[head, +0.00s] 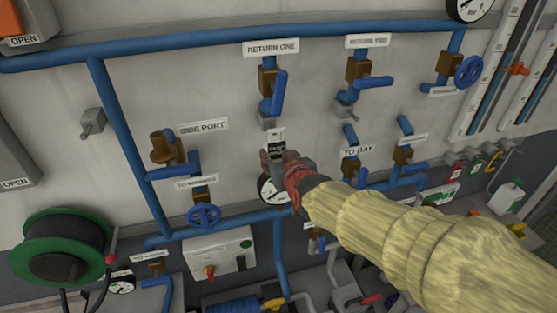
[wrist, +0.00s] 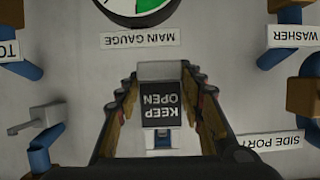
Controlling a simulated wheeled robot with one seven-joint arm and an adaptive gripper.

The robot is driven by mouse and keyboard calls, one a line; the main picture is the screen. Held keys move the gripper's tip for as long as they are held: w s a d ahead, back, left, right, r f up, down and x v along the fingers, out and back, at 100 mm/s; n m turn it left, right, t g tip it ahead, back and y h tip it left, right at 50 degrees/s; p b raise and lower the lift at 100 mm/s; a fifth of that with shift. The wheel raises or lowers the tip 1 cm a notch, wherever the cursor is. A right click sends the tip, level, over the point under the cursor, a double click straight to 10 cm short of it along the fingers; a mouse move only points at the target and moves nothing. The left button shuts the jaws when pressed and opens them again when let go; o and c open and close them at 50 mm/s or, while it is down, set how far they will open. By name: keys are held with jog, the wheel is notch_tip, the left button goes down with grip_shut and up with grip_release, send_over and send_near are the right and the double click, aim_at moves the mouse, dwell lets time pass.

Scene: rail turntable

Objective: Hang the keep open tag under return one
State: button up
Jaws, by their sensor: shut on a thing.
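My gripper (head: 276,152) is shut on the keep open tag (head: 276,141), a small black and white tag. In the wrist view the tag (wrist: 161,105) sits between both fingers (wrist: 160,110), its KEEP OPEN lettering upside down. A pale block shows at its upper edge in that view. The return one sign (head: 271,48) is on the wall above, over a brown valve with a blue lever (head: 279,92). A grey hook (head: 269,121) is below that valve, just above the tag and apart from it as far as I can tell.
The main gauge (head: 270,190) is partly hidden behind my gripper; its label (wrist: 140,40) shows in the wrist view. Another grey hook (head: 346,110) is below the neighbouring return valve. Blue pipes and the side port valve (head: 168,148) surround the area. Bare wall lies left of the tag.

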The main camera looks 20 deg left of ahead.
jog(key=shift+w+a+f+p, duration=0.15)
jog(key=shift+w+a, duration=0.3)
jog(key=shift+w, duration=0.25)
jog(key=shift+w+a+r+p, duration=0.15)
jog(key=shift+w+a, duration=0.25)
jog(key=shift+w, duration=0.3)
jog(key=shift+w+a+f+b, duration=0.4)
jog(key=shift+w+f+b, duration=0.15)
jog(key=shift+w+b, duration=0.1)
jog(key=o, duration=1)
